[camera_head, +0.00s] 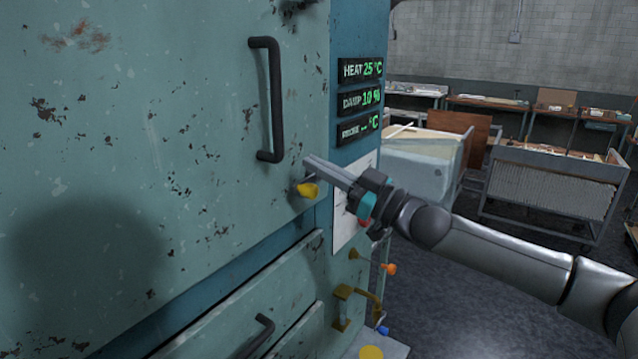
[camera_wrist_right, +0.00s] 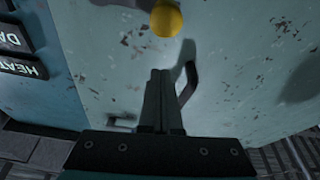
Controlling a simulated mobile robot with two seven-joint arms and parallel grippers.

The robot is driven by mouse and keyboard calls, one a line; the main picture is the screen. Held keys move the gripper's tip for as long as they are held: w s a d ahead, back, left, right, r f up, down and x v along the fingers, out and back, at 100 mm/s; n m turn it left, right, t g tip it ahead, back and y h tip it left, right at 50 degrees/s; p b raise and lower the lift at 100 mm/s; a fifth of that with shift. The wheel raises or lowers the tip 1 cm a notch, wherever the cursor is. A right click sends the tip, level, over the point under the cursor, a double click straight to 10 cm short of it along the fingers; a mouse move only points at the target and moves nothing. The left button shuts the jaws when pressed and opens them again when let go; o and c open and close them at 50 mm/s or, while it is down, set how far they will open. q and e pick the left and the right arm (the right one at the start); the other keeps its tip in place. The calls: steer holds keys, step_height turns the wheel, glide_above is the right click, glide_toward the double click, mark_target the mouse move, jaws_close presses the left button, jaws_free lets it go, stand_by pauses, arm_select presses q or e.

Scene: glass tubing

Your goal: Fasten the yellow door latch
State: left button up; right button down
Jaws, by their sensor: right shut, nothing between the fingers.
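The yellow door latch (camera_head: 308,190) is a small rounded knob on a grey mount at the lower right corner of the large teal door (camera_head: 130,130). In the right wrist view the yellow knob (camera_wrist_right: 166,20) shows at the top, beyond my fingertips. My right gripper (camera_head: 310,164) is shut and empty, reaching in from the right. Its fingertips are just above the latch in the head view; I cannot tell whether they touch it. In the right wrist view the shut fingers (camera_wrist_right: 160,75) point toward the knob. My left gripper is not in view.
A black door handle (camera_head: 272,100) stands out above the latch. Displays (camera_head: 361,98) are on the blue side frame. A brass lever (camera_head: 345,295), an orange knob (camera_head: 389,269) and a lower drawer handle (camera_head: 258,337) are below. Carts (camera_head: 553,190) stand behind at right, with open floor before them.

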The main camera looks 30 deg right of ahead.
steer(key=shift+w+d+f+p, duration=0.1)
steer(key=shift+w+f+p, duration=0.05)
steer(key=shift+f, duration=0.8)
steer(key=shift+w+d+f+p, duration=0.1)
steer(key=shift+w+f+p, duration=0.05)
steer(key=shift+f, duration=0.75)
steer(key=shift+f+n+g+y+b, duration=0.35)
steer(key=shift+n+y+b, duration=0.15)
steer(key=shift+n, duration=0.6)
